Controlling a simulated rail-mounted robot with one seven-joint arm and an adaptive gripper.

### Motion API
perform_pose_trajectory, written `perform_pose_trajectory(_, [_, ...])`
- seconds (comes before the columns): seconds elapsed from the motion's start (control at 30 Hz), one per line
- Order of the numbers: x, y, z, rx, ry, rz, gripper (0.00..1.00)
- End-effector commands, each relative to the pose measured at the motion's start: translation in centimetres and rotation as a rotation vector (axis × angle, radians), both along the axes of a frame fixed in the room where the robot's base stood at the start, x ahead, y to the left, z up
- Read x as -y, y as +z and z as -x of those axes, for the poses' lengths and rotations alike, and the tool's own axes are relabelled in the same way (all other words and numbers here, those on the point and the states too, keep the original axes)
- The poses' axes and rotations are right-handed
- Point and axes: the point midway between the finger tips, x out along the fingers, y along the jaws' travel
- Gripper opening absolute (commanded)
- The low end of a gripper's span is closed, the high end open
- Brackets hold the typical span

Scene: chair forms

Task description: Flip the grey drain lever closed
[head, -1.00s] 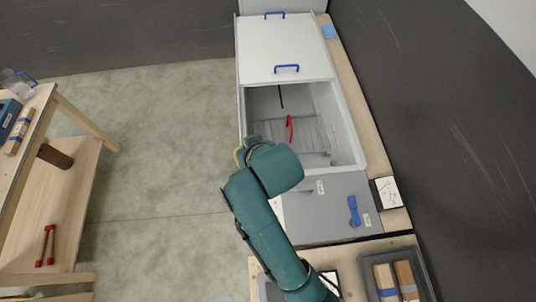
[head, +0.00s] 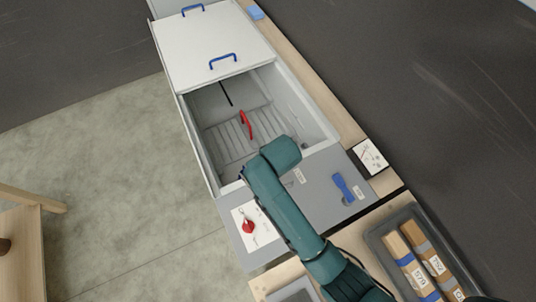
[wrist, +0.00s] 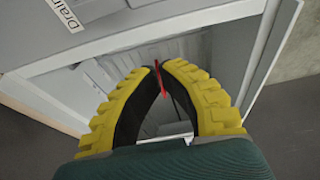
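I cannot make out the grey drain lever in either view; my arm may hide it in the head view. A "Drain" label (wrist: 62,14) shows on the grey panel at the upper left of the wrist view. The grey panel (head: 318,200) is at the front end of the open basin in the head view. My gripper (wrist: 161,66) has yellow, black-lined fingers with tips almost together, and nothing is clearly held. A red handle inside the basin (head: 246,124) shows behind the narrow gap. In the head view the fingers are hidden behind my arm's end, over the basin's near edge.
A blue lever (head: 343,188) and a red valve (head: 248,226) on a white plate are on the panel. A white lid (head: 215,45) with blue handles covers the far basin. A grey tray (head: 378,238) of labelled blocks stands at the lower right. A small gauge (head: 370,157) is beside the panel.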

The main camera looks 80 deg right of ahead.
Motion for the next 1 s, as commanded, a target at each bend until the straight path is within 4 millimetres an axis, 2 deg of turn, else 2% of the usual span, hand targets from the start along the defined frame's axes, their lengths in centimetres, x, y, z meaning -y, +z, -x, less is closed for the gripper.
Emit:
perform_pose_trajectory(0.1, [0.7, -2.7, -0.5, -0.002, 0.000, -0.001, 0.00])
perform_pose_trajectory(0.37, [2.0, -7.8, -1.6, -0.001, 0.000, -0.002, 0.00])
perform_pose_trajectory(0.43, [0.6, -7.3, -0.5, -0.001, 0.002, 0.000, 0.00])
perform_pose_trajectory(0.6, [-0.9, -7.3, 0.7, 0.000, 0.002, 0.000, 0.00])
perform_pose_trajectory(1.0, [-1.2, -7.3, 0.9, 0.001, 0.001, 0.000, 0.00])
